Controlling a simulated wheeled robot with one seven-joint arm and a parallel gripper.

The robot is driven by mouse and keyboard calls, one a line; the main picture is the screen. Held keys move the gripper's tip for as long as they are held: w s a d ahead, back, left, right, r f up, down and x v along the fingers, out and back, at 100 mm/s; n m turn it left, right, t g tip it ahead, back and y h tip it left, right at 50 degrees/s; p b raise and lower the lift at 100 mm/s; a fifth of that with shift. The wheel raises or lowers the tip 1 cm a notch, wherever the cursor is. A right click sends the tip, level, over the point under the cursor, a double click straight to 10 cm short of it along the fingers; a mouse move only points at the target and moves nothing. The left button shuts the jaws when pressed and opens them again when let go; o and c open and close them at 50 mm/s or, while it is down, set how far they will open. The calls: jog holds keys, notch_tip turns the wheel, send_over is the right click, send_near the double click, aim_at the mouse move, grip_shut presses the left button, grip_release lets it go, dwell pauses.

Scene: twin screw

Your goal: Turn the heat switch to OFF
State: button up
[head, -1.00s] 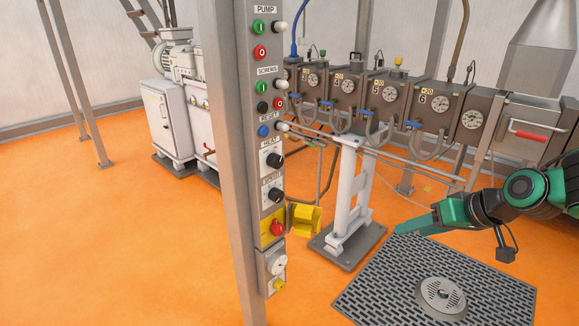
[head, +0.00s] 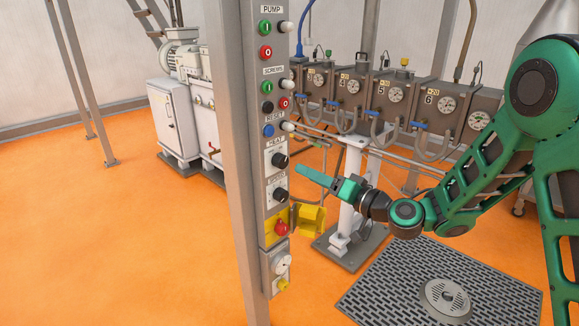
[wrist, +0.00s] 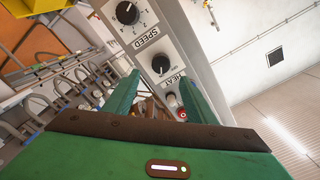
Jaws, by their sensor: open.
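The heat switch (head: 280,160) is a black round knob on a white plate labelled HEAT, on the grey control post. It also shows in the wrist view (wrist: 160,65), just beyond and between my fingertips. A white mark shows on it, but I cannot read its setting. My gripper (head: 302,170) is green, open and empty. In the head view it is to the right of the knob and slightly lower, pointing left toward the post, with a gap between. In the wrist view, the two fingers (wrist: 158,77) stand apart on either side of the view to the knob.
The similar black SPEED knob (head: 280,194) is directly below the heat switch. Below it are a red emergency button (head: 281,229) and an open yellow cover (head: 310,219) sticking out rightward. Pump, screw and reset buttons are above. A white stand (head: 352,200) is behind my wrist.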

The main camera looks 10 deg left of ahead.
aim_at(285, 162)
jog(key=x, duration=0.9)
jog(key=c, duration=1)
